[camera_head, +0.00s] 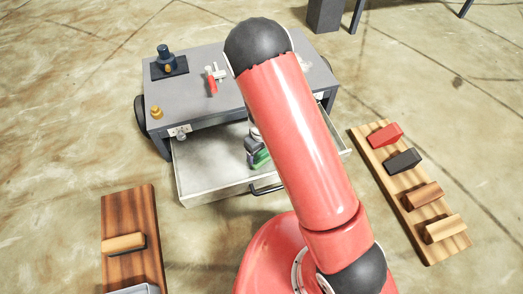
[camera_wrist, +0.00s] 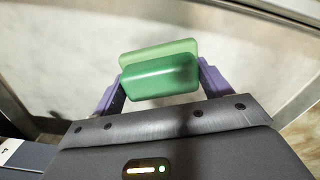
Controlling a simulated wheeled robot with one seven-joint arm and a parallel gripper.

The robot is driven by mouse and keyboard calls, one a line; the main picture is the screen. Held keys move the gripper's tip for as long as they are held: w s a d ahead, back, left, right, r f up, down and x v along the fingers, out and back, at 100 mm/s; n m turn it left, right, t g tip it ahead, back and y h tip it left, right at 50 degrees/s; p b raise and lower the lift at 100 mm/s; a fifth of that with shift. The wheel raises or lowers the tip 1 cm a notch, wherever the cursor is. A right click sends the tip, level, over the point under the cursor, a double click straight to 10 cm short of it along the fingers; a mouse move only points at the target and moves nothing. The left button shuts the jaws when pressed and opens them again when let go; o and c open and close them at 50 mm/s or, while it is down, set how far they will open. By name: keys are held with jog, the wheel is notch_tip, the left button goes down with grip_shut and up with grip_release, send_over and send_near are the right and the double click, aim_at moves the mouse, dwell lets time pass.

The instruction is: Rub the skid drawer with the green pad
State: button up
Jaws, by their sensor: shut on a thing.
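The green pad (camera_wrist: 160,76) is held between the two purple fingers of my gripper (camera_wrist: 162,84) in the wrist view. It also shows in the head view (camera_head: 261,158), low inside the open skid drawer. The drawer (camera_head: 210,172) is a pale tray pulled out from the front of the grey cart, with a dark handle on its front wall. My gripper (camera_head: 256,151) is over the drawer floor, partly hidden behind my red arm. I cannot tell whether the pad touches the floor. A pale smudge shows on the floor in the wrist view.
The grey cart top (camera_head: 220,110) carries a dark blue fixture (camera_head: 168,62), a red-handled valve (camera_head: 212,80) and a brass knob (camera_head: 156,112). A wooden board (camera_head: 412,190) with several blocks lies at right. Another board (camera_head: 130,210) with a wooden block lies at left.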

jog(key=shift+f+b, duration=0.8)
jog(key=shift+f, duration=0.2)
jog(key=shift+s+a+r+p, duration=0.1)
jog(key=shift+s+a+p, duration=0.15)
jog(key=shift+a, duration=0.6)
jog(key=shift+s+a+r+p, duration=0.1)
jog(key=shift+s+a+p, duration=0.1)
jog(key=shift+a, duration=0.65)
jog(key=shift+f, duration=0.3)
jog(key=shift+w+d+f+b, duration=0.1)
jog(key=shift+w+d+b, duration=0.15)
jog(key=shift+d, duration=0.65)
jog(key=shift+w+d+b, duration=0.15)
jog(key=shift+d+b, duration=0.1)
jog(key=shift+d, duration=0.65)
jog(key=shift+c, duration=0.3)
jog(key=shift+s+a+r+p, duration=0.1)
jog(key=shift+s+a+p, duration=0.15)
jog(key=shift+a, duration=0.7)
jog(key=shift+s+a+r+p, duration=0.1)
jog(key=shift+s+a, duration=0.15)
jog(key=shift+a, duration=0.65)
jog(key=shift+w+d+b, duration=0.2)
jog(key=shift+w+d, duration=0.1)
jog(key=shift+d, duration=0.6)
jog(key=shift+w+d+b, duration=0.15)
jog(key=shift+w+d, duration=0.1)
jog(key=shift+d, duration=0.6)
